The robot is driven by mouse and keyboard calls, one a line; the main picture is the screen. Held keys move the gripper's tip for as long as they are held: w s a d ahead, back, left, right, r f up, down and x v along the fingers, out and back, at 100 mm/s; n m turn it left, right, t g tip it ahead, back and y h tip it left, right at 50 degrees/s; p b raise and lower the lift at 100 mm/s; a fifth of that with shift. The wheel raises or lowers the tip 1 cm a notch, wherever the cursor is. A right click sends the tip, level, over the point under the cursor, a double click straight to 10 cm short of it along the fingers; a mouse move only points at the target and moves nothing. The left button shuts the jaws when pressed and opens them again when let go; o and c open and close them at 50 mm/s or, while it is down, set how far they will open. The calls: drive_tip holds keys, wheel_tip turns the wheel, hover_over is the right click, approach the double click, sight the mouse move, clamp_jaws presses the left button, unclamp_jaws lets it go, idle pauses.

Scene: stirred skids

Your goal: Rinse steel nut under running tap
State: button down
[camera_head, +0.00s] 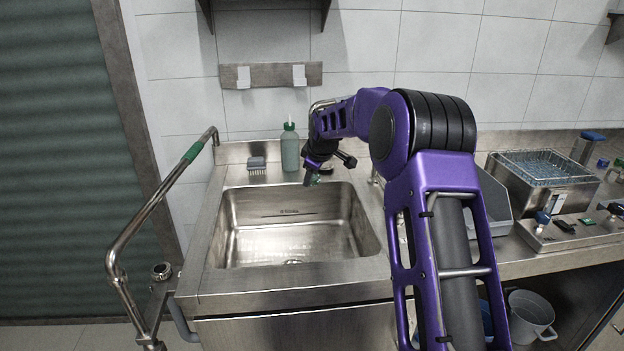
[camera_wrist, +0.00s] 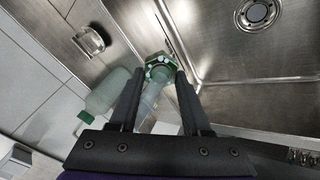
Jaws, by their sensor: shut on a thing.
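The steel nut (camera_wrist: 160,62) shows as a greenish hexagonal piece with pale specks between the fingertips in the wrist view. My gripper (camera_wrist: 159,76) is shut on it. In the head view my gripper (camera_head: 311,178) points down near the sink's back edge, with a small greenish bit at its tip. A pale, translucent column runs between the fingers; I cannot tell if it is water. A curved chrome piece (camera_head: 322,104), perhaps the tap, shows behind my arm; its outlet is hidden. The steel sink (camera_head: 290,240) is empty, and its drain shows in the wrist view (camera_wrist: 257,13).
A railing (camera_head: 150,215) is at left. A wire basket bath (camera_head: 540,175) and small items are at right. The basin is free.

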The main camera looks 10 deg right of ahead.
drive_tip(key=shift+s+a, duration=0.1)
idle(0.3)
drive_tip(key=shift+s+a+b, duration=0.25)
drive_tip(key=shift+s+b, duration=0.1)
drive_tip(key=shift+s, duration=0.05)
drive_tip(key=shift+w, duration=0.1)
drive_tip(key=shift+w+d+p, duration=0.3)
drive_tip(key=shift+w+p, duration=0.1)
drive_tip(key=shift+p, duration=0.1)
idle(0.4)
drive_tip(key=s+d+b, duration=0.2)
drive_tip(key=s+d, duration=0.3)
drive_tip(key=d, duration=0.2)
drive_tip(key=shift+d, duration=0.2)
idle(0.5)
idle(0.8)
